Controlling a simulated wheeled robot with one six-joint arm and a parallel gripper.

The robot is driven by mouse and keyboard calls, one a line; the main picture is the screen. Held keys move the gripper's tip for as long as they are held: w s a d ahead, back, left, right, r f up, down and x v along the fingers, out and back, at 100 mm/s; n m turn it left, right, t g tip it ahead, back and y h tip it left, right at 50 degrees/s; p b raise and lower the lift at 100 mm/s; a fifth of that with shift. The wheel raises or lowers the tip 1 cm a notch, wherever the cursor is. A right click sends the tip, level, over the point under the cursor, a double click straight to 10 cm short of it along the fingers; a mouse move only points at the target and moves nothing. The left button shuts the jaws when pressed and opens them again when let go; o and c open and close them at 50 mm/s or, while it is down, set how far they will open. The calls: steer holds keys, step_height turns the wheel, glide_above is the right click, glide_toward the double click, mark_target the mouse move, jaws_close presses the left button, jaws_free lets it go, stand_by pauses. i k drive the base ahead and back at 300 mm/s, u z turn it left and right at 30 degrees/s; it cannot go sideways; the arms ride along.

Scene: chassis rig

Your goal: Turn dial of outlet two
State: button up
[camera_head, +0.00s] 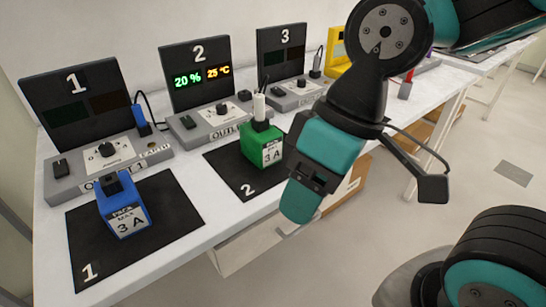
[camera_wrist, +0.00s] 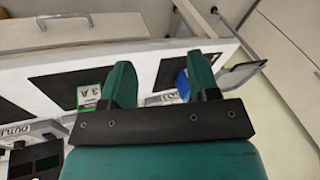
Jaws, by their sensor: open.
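Outlet two (camera_head: 215,118) is a grey box in the middle of the bench, in the head view. Its dial (camera_head: 221,109) is a small dark knob on a white plate. The black screen above it (camera_head: 195,72) is marked 2 and lit with "20 %" in green and "25 °C" in orange. My gripper (camera_head: 302,200) hangs in front of the bench, to the right of the green pack and apart from the dial. In the wrist view my gripper (camera_wrist: 163,82) has its two teal fingers spread, with nothing between them. I cannot make out the dial there.
A green 3 A pack (camera_head: 262,148) stands on black mat 2 (camera_head: 222,168), in front of outlet two. A blue 3 A pack (camera_head: 126,207) stands on mat 1 (camera_head: 172,207). Outlet one (camera_head: 75,170) and outlet three (camera_head: 298,95) flank outlet two; their screens are dark.

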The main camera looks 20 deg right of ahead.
mark_target(221, 109)
steer(key=u, duration=0.55)
steer(key=k, duration=1.3)
steer(key=z, duration=0.05)
steer(key=i, duration=0.5)
steer(key=z, duration=0.75)
steer(key=i, duration=1.35)
steer(key=u, duration=0.75)
